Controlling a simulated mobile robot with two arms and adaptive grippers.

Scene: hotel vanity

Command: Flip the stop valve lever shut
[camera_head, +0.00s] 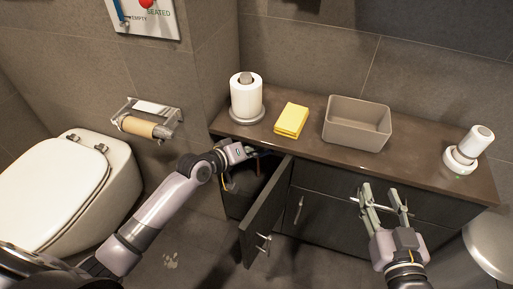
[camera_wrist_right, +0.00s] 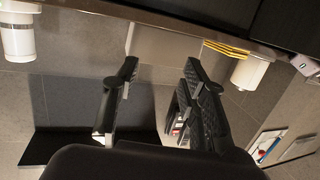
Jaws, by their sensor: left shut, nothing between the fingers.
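The stop valve lever is not visible; the inside of the open cabinet (camera_head: 238,200) is dark and partly hidden by my left arm and the door. My left gripper (camera_head: 257,154) is at the cabinet opening, just below the counter's front edge. It is shut and empty, and its fingertips are hard to make out in shadow. My right gripper (camera_head: 384,192) is in front of the drawers on the right, by a drawer handle. Its fingers are apart, and the right wrist view shows it open with nothing held (camera_wrist_right: 155,85).
The cabinet door (camera_head: 266,212) stands swung outward beside my left arm. The counter (camera_head: 300,150) holds a paper roll (camera_head: 246,100), yellow cloth (camera_head: 291,120), grey bin (camera_head: 357,125) and white dispenser (camera_head: 470,150). A toilet (camera_head: 60,185) is at left, a round bin (camera_head: 492,245) at right.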

